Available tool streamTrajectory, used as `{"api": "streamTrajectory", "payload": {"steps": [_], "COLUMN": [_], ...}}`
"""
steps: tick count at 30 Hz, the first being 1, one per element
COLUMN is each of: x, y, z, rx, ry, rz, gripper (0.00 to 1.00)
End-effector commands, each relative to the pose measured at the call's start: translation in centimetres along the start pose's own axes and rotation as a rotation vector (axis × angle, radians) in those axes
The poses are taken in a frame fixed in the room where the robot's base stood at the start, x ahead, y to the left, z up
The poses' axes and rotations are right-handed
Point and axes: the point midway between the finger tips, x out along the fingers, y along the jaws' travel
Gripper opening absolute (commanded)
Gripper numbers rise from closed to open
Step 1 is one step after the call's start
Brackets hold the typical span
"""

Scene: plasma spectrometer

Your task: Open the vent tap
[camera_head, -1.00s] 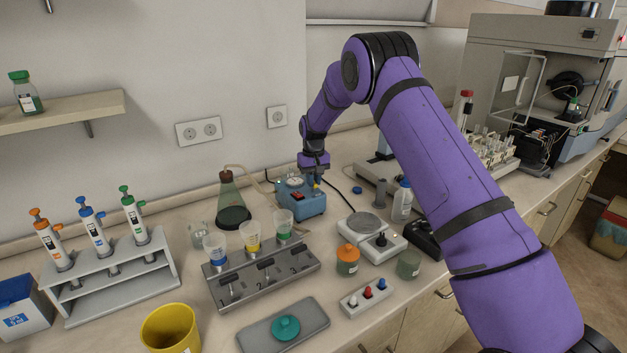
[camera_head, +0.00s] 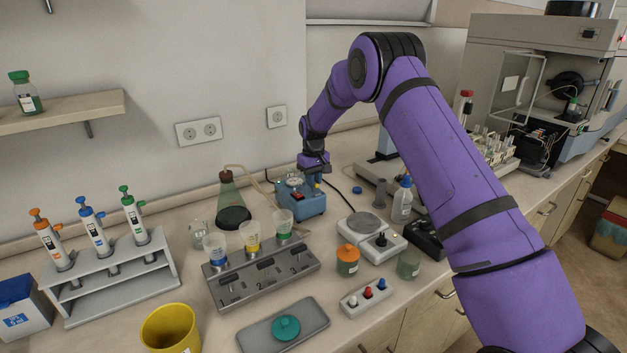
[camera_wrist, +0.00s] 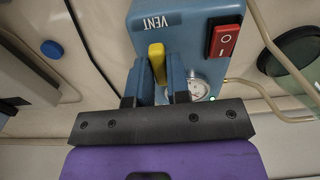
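The vent tap is a yellow handle (camera_wrist: 157,58) on a blue pump box (camera_wrist: 186,20), beside a VENT label that appears upside down in the wrist view. My gripper (camera_wrist: 160,75) has its two blue fingers close on either side of the handle, with almost no gap, and looks shut on it. In the head view my gripper (camera_head: 317,183) reaches down onto the right side of the blue pump box (camera_head: 303,200).
A flask (camera_head: 232,205) with a hose stands left of the pump. A filter rack (camera_head: 262,275) is in front; a balance (camera_head: 372,238) is to the right.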

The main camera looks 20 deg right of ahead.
Motion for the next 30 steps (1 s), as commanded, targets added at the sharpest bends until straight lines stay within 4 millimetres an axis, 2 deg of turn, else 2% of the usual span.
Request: {"api": "streamTrajectory", "payload": {"steps": [1, 3, 14, 30], "x": [-0.1, 0.0, -0.6, -9.4], "y": [0.0, 0.0, 0.0, 0.0], "z": [0.0, 0.0, 0.0, -0.1], "rx": [0.0, 0.0, 0.001, 0.001], "ry": [0.001, 0.001, 0.0, 0.002], "rz": [0.001, 0.0, 0.0, 0.001], "gripper": [0.29, 0.4, 0.4, 0.4]}}
